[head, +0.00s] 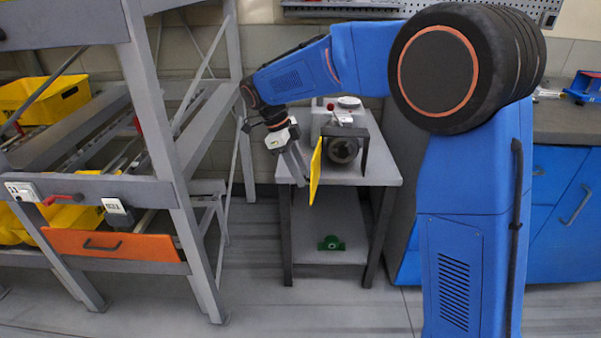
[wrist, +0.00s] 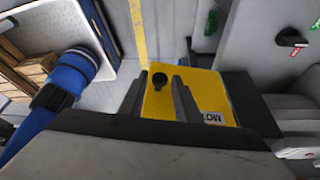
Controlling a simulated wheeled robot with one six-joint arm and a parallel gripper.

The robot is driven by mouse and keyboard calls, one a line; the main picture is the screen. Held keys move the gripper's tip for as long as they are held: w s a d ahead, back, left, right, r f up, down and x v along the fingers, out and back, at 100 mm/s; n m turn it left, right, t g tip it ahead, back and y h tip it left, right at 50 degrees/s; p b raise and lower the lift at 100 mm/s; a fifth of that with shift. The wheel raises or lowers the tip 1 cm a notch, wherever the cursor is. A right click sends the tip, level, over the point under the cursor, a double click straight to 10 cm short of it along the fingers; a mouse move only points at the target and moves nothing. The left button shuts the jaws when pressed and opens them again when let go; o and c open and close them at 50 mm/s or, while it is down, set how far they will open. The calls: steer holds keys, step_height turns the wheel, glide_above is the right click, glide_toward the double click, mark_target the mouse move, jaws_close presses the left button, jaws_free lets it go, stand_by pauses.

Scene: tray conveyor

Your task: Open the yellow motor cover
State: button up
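The yellow motor cover (head: 316,172) stands out from the left side of a black frame (head: 364,152) on the small grey table. It is swung open, and the round dark motor (head: 343,149) shows behind. In the wrist view the cover (wrist: 215,88) is a yellow plate with a black knob (wrist: 159,81) and a partly hidden label. My gripper (head: 303,180) is just left of the cover in the head view. In the wrist view my gripper (wrist: 159,77) has its fingers apart, one on each side of the knob, with gaps visible. Contact with the plate cannot be told.
The grey table (head: 385,175) has a lower shelf with a green part (head: 331,243). A grey rack with yellow bins (head: 40,98) and an orange drawer (head: 110,245) stands left. Blue cabinets (head: 560,195) stand right. The floor in front is clear.

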steer(key=shift+o, duration=0.3)
steer(key=v, duration=1.7)
steer(key=shift+a+r, duration=0.15)
steer(key=shift+w, duration=0.1)
